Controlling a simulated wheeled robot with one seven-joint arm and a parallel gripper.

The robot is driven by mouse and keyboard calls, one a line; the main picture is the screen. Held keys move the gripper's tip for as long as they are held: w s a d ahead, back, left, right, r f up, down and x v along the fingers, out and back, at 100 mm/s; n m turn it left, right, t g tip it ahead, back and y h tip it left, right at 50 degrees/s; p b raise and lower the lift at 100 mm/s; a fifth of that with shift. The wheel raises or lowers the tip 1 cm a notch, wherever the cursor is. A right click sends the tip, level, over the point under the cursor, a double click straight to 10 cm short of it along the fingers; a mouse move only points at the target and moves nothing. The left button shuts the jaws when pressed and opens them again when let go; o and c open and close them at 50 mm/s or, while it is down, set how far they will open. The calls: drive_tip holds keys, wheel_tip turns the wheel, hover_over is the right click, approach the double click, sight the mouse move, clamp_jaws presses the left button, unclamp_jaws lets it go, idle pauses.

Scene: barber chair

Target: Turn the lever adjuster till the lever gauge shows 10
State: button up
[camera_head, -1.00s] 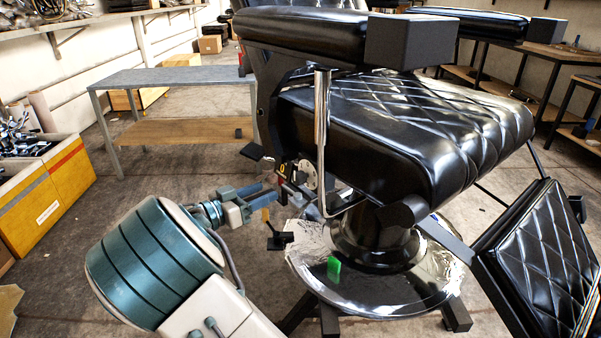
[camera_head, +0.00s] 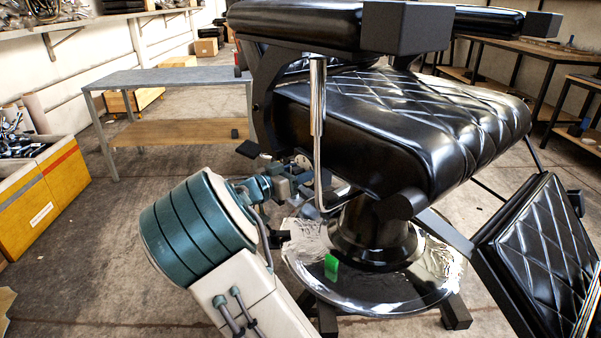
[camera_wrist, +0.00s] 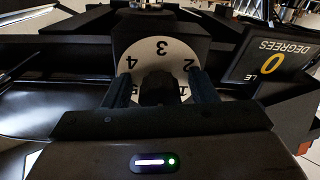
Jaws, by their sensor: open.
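In the wrist view, a white dial (camera_wrist: 160,52) with black digits, seen upside down, is mounted on a dark block under the chair. A black knob (camera_wrist: 157,88) stands at its middle and is likely the lever adjuster. My gripper (camera_wrist: 160,92) is open, with one finger on each side of the knob; I cannot tell if they touch it. A dark gauge (camera_wrist: 268,62) at the right reads a yellow 0 above "DEGREES", upside down, with its label partly cut off. In the head view, my gripper (camera_head: 287,182) is beside the chair's underside, partly hidden.
The black barber chair (camera_head: 390,125) overhangs my gripper. A chrome lever (camera_head: 318,120) stands upright close to it. The round chrome base (camera_head: 400,290) with a green tab (camera_head: 331,268) is below. A metal table (camera_head: 165,77) stands behind at left.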

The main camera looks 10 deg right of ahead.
drive_tip(key=c, duration=1)
drive_tip(key=shift+o, duration=0.2)
drive_tip(key=shift+n, duration=0.3)
